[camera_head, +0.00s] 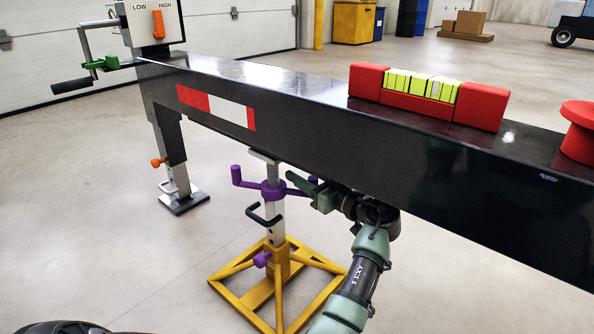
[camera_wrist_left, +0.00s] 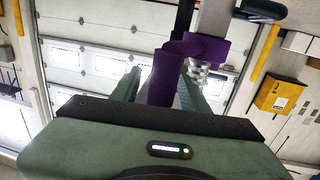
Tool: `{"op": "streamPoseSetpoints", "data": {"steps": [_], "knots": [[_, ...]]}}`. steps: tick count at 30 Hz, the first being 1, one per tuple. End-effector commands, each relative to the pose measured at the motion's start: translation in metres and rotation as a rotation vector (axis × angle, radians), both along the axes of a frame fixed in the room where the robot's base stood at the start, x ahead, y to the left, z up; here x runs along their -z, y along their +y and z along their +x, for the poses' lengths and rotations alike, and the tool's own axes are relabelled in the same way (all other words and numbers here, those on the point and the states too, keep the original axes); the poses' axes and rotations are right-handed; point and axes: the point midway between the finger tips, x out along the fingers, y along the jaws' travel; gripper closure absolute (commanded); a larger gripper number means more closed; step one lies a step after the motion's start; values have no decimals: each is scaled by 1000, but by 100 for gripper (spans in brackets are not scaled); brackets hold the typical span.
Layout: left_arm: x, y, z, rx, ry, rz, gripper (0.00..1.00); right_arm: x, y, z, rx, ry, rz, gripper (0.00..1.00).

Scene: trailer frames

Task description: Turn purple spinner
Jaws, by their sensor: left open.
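The purple spinner (camera_head: 271,190) sits on the upright post of a yellow jack stand (camera_head: 277,275), under the black trailer beam (camera_head: 330,120). One upright handle of it stands out to the left, and another lies at my left gripper. My left gripper (camera_head: 303,185) comes in from the right side, below the beam. In the left wrist view the purple handle (camera_wrist_left: 165,78) stands between the two open green fingers. I cannot tell whether they touch it. My right gripper is not in view.
The beam passes close above my left gripper. A red level (camera_head: 428,95) and a red knob (camera_head: 578,130) are on the beam. The floor left of the stand is clear.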

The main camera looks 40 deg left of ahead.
Motion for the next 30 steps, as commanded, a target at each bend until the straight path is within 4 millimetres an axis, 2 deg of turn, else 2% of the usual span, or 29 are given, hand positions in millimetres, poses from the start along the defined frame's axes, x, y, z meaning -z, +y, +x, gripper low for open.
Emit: {"op": "streamPoseSetpoints", "data": {"steps": [6,7,11,12,30], "knots": [[0,0,0,0,0,0,55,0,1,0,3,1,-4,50],[0,0,0,0,0,0,61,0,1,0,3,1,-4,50],[0,0,0,0,0,0,97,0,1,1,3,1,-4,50],[0,0,0,0,0,0,100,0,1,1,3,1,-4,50],[0,0,0,0,1,0,100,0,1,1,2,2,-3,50]]}}
